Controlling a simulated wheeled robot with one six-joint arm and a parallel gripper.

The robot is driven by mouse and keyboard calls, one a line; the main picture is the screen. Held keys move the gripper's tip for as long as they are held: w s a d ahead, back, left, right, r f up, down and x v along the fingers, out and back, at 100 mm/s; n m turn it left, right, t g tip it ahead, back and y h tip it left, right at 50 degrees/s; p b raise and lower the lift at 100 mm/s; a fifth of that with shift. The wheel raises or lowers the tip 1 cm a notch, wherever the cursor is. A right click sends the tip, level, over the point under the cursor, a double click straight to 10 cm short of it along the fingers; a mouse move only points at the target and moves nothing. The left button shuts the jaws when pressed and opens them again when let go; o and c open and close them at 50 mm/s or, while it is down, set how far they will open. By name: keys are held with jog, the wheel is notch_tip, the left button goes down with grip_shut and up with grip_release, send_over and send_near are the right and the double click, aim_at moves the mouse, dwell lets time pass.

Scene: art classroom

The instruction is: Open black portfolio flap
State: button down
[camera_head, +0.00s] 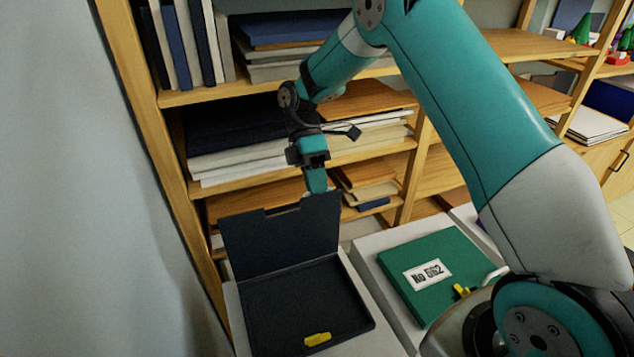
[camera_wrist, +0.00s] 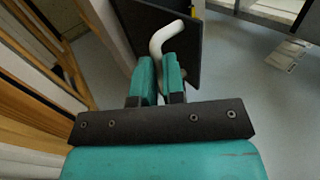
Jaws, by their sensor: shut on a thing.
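The black portfolio (camera_head: 300,305) lies on a pale surface at the lower middle of the head view. Its flap (camera_head: 275,243) stands nearly upright at the back, leaving the dark inside exposed. A small yellow piece (camera_head: 318,339) sits at the portfolio's front edge. My gripper (camera_head: 316,188) is behind the flap's top edge, its fingertips partly hidden there. In the wrist view, my gripper's teal fingers (camera_wrist: 159,75) are closed around a white bent handle (camera_wrist: 168,36) beside the dark flap (camera_wrist: 187,60).
A green portfolio (camera_head: 437,262) with a white number label, white handle and yellow clip lies to the right on another pale surface. Wooden shelves (camera_head: 290,160) with books and stacked folders stand close behind. A pale wall (camera_head: 80,200) bounds the left side.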

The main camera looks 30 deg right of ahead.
jog(key=shift+s+f, duration=0.15)
jog(key=shift+f, duration=0.25)
jog(key=c, duration=1.2)
grip_release()
jog(key=shift+r, duration=0.15)
